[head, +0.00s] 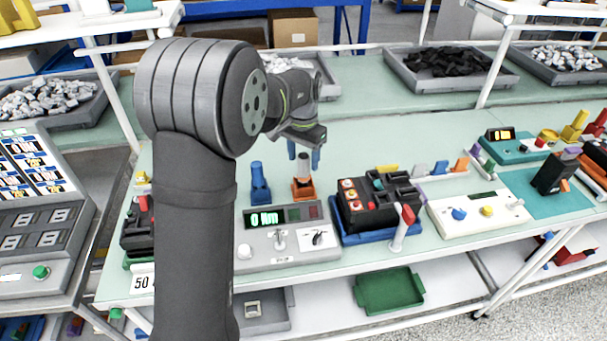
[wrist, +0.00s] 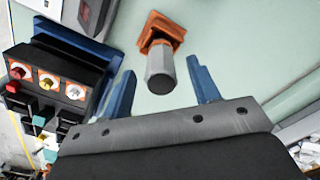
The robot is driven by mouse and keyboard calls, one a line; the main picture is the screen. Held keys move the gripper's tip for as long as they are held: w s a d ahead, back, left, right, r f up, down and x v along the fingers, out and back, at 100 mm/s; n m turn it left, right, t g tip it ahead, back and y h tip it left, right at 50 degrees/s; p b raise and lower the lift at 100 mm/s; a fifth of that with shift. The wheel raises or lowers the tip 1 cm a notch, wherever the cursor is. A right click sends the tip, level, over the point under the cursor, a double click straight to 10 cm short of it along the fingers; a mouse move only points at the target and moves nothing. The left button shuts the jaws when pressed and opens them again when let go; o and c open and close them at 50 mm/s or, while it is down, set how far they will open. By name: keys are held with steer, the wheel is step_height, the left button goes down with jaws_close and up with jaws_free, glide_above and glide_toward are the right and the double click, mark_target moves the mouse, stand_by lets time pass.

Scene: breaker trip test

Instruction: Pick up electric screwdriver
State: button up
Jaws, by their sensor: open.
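A grey cylinder, which looks like the electric screwdriver (head: 303,168), stands upright in an orange holder (head: 303,189) on the bench. The wrist view shows the screwdriver (wrist: 160,72) end-on, with the orange holder (wrist: 160,28) behind it. My gripper (head: 304,153) is open, its two blue fingers pointing down around the screwdriver's top. In the wrist view, my gripper (wrist: 160,68) has one finger on each side of the screwdriver, with a visible gap on both sides. How deep the fingers reach along it is hard to tell.
A blue holder (head: 260,183) stands left of the orange one. A grey torque meter (head: 285,235) sits in front. A black fixture with red and yellow buttons (head: 368,203) sits on a blue base to the right. Bench surface behind the holders is clear.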

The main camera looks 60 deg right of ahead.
mark_target(304, 166)
step_height(304, 166, down, 4)
steer(key=shift+d+r, duration=0.15)
steer(key=shift+r, duration=0.05)
steer(key=c, duration=1.1)
steer(key=r, duration=1)
steer(key=shift+s+d, duration=0.1)
steer(key=shift+s, duration=0.2)
steer(key=s+r, duration=0.3)
steer(key=s, duration=0.1)
steer(key=s+r, duration=0.2)
steer(key=s, duration=0.2)
steer(key=s+r, duration=0.3)
steer(key=s, duration=0.1)
steer(key=shift+s+d+r, duration=0.2)
steer(key=shift+r, duration=0.1)
